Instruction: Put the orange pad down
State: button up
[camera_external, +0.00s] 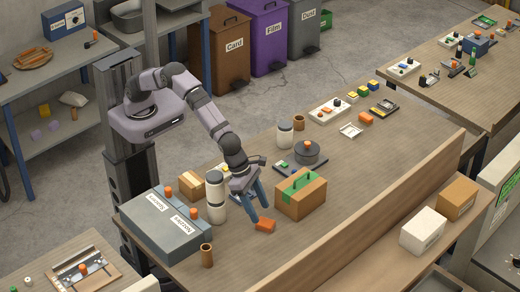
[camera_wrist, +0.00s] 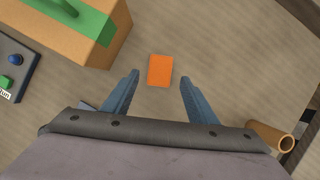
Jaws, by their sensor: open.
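The orange pad (camera_external: 265,225) lies flat on the wooden table, in front of the cardboard box with green tape. In the wrist view the orange pad (camera_wrist: 160,70) shows as a rectangle just beyond and between the fingertips, with bare table around it. My gripper (camera_external: 260,211) is open, its blue fingers spread apart and pointing down at the pad. In the wrist view my gripper (camera_wrist: 160,76) has a clear gap between each finger and the pad. No finger appears to touch it. The exact height of the fingertips above the table is hard to tell.
The taped cardboard box (camera_external: 301,197) stands close to my fingers. A raised wooden ledge (camera_external: 370,225) runs along the right. Table around the pad is clear.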

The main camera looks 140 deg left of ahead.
jog(key=b+v, duration=0.1)
jog(key=v, duration=0.6)
jog(key=shift+r, duration=0.15)
jog(key=shift+s, duration=0.1)
jog(key=s+d+f+n+g+h, duration=0.1)
jog(key=s+f+n+g, duration=0.1)
jog(key=s+n, duration=1.3)
jog(key=s+d+f+n+g, duration=0.1)
jog(key=s+f+n+g, duration=0.1)
jog(key=s+n, duration=1.4)
jog(key=s, duration=0.6)
jog(key=shift+f+n+h, duration=0.3)
jog(key=shift+f+h, duration=0.05)
jog(key=shift+h, duration=0.05)
